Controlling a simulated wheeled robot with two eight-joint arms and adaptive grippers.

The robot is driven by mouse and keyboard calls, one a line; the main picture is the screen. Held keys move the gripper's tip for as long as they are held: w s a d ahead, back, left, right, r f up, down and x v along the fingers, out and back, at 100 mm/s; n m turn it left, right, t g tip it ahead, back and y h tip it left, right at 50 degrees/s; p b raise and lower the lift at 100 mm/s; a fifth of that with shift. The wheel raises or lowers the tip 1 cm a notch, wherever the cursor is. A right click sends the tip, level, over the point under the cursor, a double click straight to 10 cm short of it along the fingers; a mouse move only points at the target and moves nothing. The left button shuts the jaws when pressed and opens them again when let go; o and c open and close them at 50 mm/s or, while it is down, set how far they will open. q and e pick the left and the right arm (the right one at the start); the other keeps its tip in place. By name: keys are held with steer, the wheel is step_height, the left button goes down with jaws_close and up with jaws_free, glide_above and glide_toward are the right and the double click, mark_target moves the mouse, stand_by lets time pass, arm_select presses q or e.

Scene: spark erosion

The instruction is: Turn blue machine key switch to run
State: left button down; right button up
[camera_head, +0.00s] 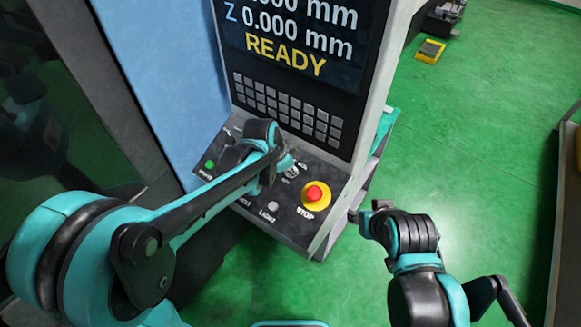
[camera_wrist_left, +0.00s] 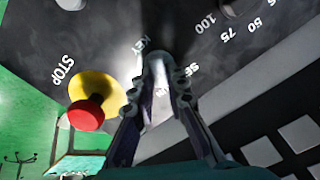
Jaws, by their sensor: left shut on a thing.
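The blue machine (camera_head: 160,70) stands at the upper left, with a dark control panel sloping out below its screen. The key switch (camera_head: 292,172) is a small silvery part on this panel, mostly hidden by my left gripper (camera_head: 283,163). In the left wrist view, the fingers of my left gripper (camera_wrist_left: 156,88) are shut on the key at the "KEY" label. Which position the key points to cannot be made out. My right gripper (camera_head: 367,211) hangs beside the panel's right edge, apart from it; its finger gap is unclear.
A red stop button on a yellow base (camera_head: 315,195) sits close to the right of the key, and also shows in the left wrist view (camera_wrist_left: 88,112). A green button (camera_head: 210,164) is at the panel's left. The screen (camera_head: 300,40) reads READY. Green floor lies open on the right.

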arm_select(q)
steer(key=c, duration=1.5)
jaws_free()
steer(key=shift+c, duration=0.2)
steer(key=shift+r, duration=0.1)
steer(key=v, duration=1.2)
steer(key=shift+a, duration=0.1)
steer(key=s+a+f+n+t+y+b, duration=0.1)
steer(key=s+a+f+n+b, duration=0.5)
steer(key=f+b, duration=0.3)
steer(key=s+a+f+n+t+y+b, duration=0.2)
steer(key=s+a+f+n+b, duration=0.5)
steer(key=f, duration=0.8)
steer(key=s+a+b, duration=0.2)
steer(key=b, duration=0.1)
